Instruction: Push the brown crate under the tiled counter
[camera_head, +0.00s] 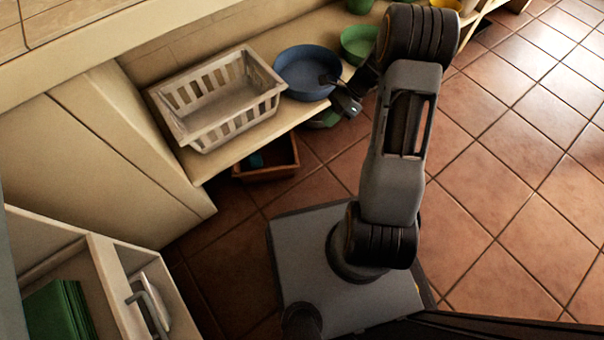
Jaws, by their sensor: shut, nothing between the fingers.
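The brown crate (268,174) sits on the floor tiles in the head view, below the lower shelf that runs under the tiled counter (62,16). Its front part sticks out past the shelf edge, and its back is hidden by the shelf. A small teal thing (256,160) lies in it. My gripper (329,82) is shut and empty. It shows over the right side of the blue basin, up and to the right of the crate and apart from it. I cannot tell whether it touches the basin.
A pale slatted basket (218,99), the blue basin (306,73) and a green bowl (358,42) stand on the shelf (240,146). A green thing (326,119) shows below the shelf edge. An open drawer (72,250) is at lower left. Floor at right is clear.

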